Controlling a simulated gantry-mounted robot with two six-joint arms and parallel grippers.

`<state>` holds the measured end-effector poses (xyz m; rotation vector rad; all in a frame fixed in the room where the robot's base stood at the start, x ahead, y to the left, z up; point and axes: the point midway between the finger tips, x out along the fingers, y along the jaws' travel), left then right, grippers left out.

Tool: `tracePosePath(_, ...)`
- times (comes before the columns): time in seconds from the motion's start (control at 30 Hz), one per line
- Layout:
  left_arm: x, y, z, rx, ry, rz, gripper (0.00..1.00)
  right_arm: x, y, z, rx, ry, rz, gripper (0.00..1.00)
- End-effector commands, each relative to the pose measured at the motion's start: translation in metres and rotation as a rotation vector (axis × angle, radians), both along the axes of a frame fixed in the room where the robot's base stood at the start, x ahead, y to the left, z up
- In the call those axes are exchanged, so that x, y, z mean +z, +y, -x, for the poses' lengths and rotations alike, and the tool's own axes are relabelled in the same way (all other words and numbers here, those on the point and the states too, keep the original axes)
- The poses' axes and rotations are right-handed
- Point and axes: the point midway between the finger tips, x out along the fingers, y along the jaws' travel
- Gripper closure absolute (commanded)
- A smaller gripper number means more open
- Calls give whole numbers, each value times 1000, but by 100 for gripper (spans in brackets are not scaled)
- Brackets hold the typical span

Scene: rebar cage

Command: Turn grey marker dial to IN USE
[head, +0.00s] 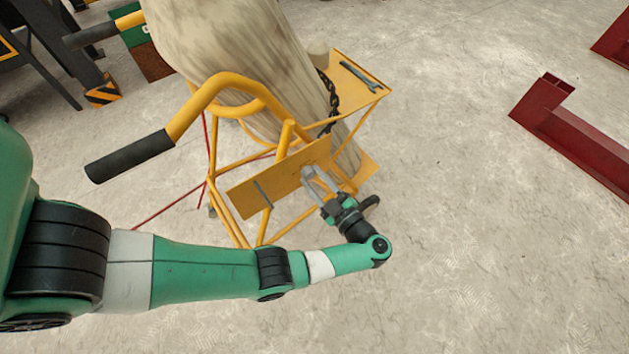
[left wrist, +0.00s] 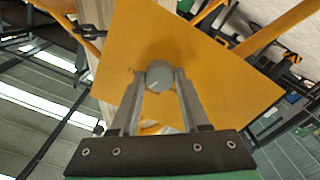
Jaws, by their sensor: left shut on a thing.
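The grey marker dial (left wrist: 159,76) is a round knob with a pale line on its face, mounted on a yellow plate (left wrist: 205,60) in the left wrist view. My left gripper (left wrist: 160,80) has its two fingers on either side of the dial and is shut on it. Any lettering around the dial is too small to read. My right gripper is not in view.
The yellow tubular cart (head: 215,85) holds a large pale cylinder (head: 225,45), with a dark chain (head: 328,100) beside it. A wrench (head: 360,77) lies on the cart's shelf. Dark red beams (head: 580,140) lie at the right. The floor between is clear.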

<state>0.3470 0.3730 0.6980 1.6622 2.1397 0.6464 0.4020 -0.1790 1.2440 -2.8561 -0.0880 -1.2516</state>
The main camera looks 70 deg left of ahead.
Motion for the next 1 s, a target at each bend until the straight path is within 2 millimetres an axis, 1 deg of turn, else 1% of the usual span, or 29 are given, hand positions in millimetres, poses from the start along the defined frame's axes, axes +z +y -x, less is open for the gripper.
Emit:
tracePosePath(0.03,-2,0,0,1,-44,-11,100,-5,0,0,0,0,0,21)
tracePosePath(0.2,-2,0,0,0,-187,-48,100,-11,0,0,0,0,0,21)
tracePosePath(0.5,0,0,0,0,-368,-94,100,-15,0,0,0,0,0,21)
tracePosePath(0.7,0,0,-1,0,-428,-109,100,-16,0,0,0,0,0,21)
tracePosePath(1.0,1,0,-1,0,-448,-114,100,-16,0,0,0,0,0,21)
